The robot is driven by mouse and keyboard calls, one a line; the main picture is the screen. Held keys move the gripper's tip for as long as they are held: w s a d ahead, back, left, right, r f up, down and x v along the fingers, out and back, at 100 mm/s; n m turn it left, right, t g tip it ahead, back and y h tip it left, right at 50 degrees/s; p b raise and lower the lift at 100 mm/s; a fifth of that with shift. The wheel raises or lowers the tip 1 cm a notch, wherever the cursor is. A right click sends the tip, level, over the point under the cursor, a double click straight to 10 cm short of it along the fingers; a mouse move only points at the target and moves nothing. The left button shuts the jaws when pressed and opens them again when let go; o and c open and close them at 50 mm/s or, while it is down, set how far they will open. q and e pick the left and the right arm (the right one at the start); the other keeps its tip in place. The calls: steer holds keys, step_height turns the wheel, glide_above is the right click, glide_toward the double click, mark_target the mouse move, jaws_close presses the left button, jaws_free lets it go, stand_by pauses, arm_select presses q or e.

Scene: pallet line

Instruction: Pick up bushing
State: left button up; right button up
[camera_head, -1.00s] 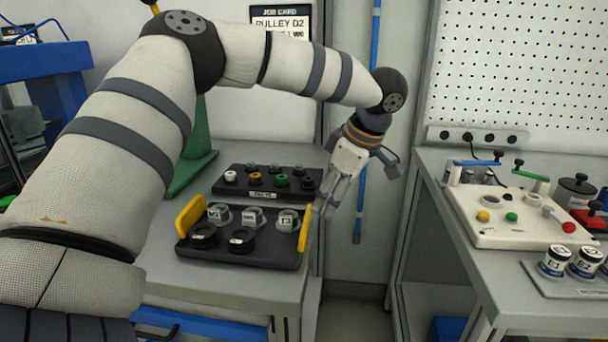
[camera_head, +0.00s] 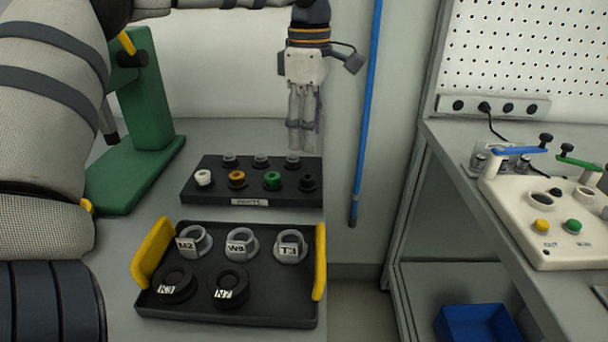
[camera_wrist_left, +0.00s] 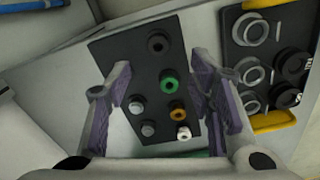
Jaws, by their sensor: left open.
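A black rack (camera_head: 190,190) on the grey bench holds several small parts that look like bushings. Its front row has a white one (camera_head: 204,178), an orange-brown one (camera_head: 237,179), a green one (camera_head: 272,181) and a black one (camera_head: 308,183). Grey pieces (camera_head: 261,161) stand behind. My left gripper (camera_head: 303,148) points down, open and empty, over the rack's back right side, apart from the parts. In the left wrist view the green part (camera_wrist_left: 169,83) and black part (camera_wrist_left: 158,43) show between the open fingers (camera_wrist_left: 162,66). My right gripper is out of view.
A black tray (camera_head: 215,255) with yellow handles, holding several grey and black rings, sits in front of the rack. A green stand (camera_head: 148,120) rises at left. A blue pole (camera_head: 365,120) stands right of the bench. A second bench holds a switch panel (camera_head: 560,225).

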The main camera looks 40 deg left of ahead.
mark_target(308, 176)
arm_select(q)
step_height(308, 176, down, 9)
steer(key=shift+w+a+f, duration=0.1)
steer(key=shift+a, duration=0.05)
steer(key=c, duration=0.9)
